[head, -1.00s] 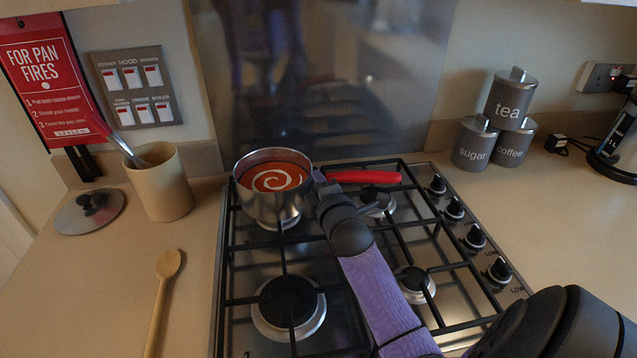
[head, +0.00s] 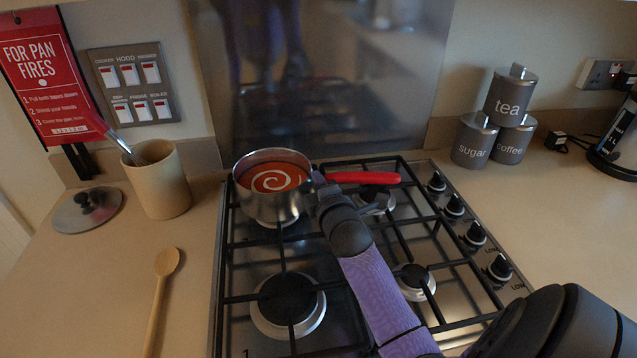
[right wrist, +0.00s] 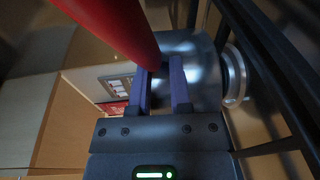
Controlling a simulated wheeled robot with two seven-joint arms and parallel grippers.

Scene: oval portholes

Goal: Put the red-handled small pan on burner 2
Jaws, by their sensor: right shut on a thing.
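The small pan (head: 270,205) is steel with a red handle (head: 363,178) and holds red soup with a white swirl. It is over the back left burner of the hob (head: 228,300), and looks level. I cannot tell whether it rests on the grate. My right gripper (head: 322,190) is shut on the handle close to the pan body. In the right wrist view the red handle (right wrist: 115,28) passes by the fingers (right wrist: 160,85), with the steel pan side (right wrist: 197,70) beyond. The burner number is not clearly readable. My left gripper is not in view.
The front left burner (head: 289,300), back right burner (head: 375,200) and front right burner (head: 416,282) are bare. Canisters (head: 497,125) stand at the back right.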

